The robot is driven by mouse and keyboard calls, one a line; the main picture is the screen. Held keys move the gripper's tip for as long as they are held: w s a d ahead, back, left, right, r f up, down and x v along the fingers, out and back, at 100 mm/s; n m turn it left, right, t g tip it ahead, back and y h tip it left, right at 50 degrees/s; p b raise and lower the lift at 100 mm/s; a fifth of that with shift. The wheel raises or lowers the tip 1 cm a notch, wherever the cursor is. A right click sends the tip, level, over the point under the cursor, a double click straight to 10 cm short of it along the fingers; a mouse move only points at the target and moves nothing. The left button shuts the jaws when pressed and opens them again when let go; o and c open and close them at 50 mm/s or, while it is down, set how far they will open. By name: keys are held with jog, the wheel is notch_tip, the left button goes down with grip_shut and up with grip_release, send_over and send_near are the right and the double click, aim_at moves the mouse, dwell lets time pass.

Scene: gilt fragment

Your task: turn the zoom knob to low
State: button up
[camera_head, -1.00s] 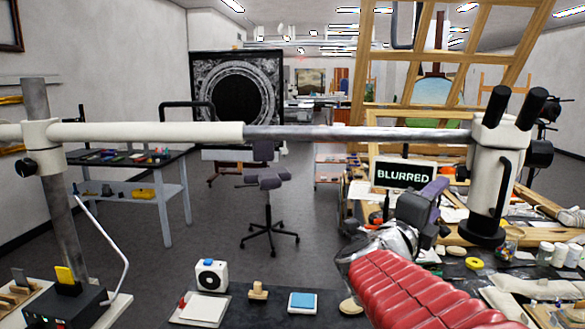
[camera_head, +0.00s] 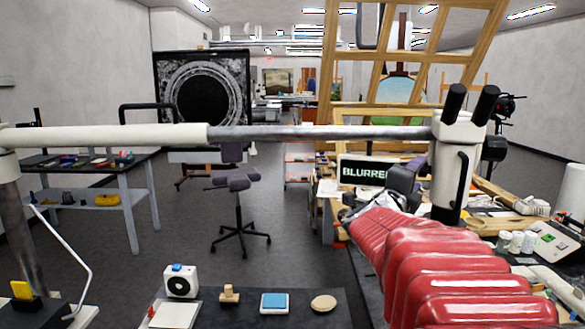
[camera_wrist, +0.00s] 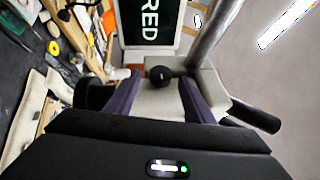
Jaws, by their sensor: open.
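The white microscope head (camera_head: 447,165) with two black eyepieces hangs from the horizontal boom at the right of the head view. In the wrist view its pale housing (camera_wrist: 209,87) carries a small round black knob (camera_wrist: 160,75), likely the zoom knob. No low mark on it is legible. My gripper (camera_wrist: 161,92) is open, with its purple fingers apart on either side of the view below the knob. The knob is not between closed fingers, and contact cannot be told. In the head view, my gripper (camera_head: 402,180) is beside the microscope, partly hidden by my red-sleeved arm.
A sign (camera_head: 362,171) reading "BLURRED", partly covered, stands behind my gripper. The grey boom (camera_head: 320,132) crosses above my arm. A crowded workbench lies right, with white jars (camera_head: 515,241). A dark tabletop with a blue pad (camera_head: 274,302) lies in front.

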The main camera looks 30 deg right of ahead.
jog(key=shift+x, duration=1.15)
jog(key=shift+c, duration=0.4)
jog(key=shift+f, duration=0.1)
jog(key=c, duration=1)
